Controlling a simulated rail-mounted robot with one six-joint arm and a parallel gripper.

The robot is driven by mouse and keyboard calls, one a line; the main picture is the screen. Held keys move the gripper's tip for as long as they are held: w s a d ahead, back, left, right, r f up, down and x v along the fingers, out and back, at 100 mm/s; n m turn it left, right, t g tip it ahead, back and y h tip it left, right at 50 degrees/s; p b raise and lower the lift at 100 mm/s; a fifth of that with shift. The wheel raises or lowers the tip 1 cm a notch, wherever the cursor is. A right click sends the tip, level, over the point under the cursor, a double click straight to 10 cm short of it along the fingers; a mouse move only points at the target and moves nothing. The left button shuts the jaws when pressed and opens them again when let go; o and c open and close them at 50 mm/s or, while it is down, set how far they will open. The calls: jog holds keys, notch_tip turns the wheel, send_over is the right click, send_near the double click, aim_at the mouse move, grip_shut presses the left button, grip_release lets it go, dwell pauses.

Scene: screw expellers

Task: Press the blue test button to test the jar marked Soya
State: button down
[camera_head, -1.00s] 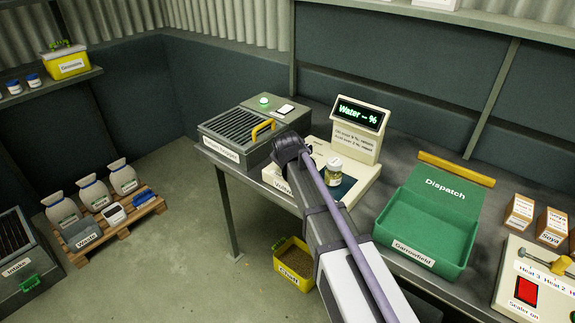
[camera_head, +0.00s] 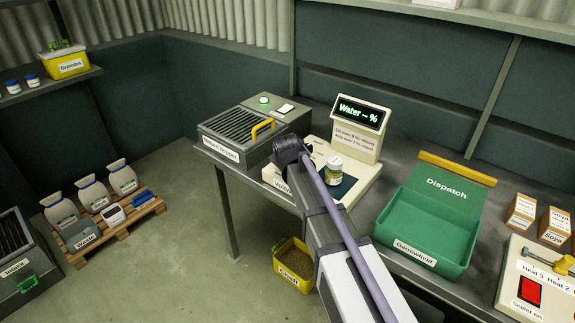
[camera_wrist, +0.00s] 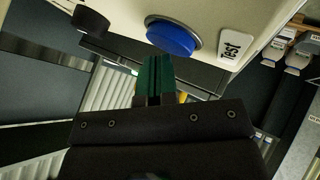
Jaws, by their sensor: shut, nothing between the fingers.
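The blue test button (camera_wrist: 170,38) sits in a dark ring on the cream tester face in the wrist view, beside a white "Test" label (camera_wrist: 236,45). My gripper (camera_wrist: 156,64) is shut and empty, its green fingertips close to the button's edge; I cannot tell whether they touch. In the head view my gripper is hidden behind my arm at the tester (camera_head: 362,184). A small jar with a pale lid (camera_head: 334,163) stands upright on the tester's dark pad. Its label is too small to read. The tester display (camera_head: 358,112) reads "Water -- %".
A grey slatted hopper (camera_head: 236,138) with a yellow handle stands left of the tester. A green Dispatch tray (camera_head: 430,215) is to the right, with small cartons (camera_head: 521,210) and a sealer (camera_head: 530,290) beyond. A yellow bin (camera_head: 294,262) is on the floor below.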

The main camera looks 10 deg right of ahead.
jog(key=shift+f, duration=0.3)
dwell(0.5)
jog(key=shift+r+p, duration=0.65)
jog(key=shift+r, duration=0.25)
notch_tip(320, 180, up, 5)
jog(key=p, duration=0.5)
jog(key=shift+r, duration=0.15)
jog(key=shift+f, duration=0.2)
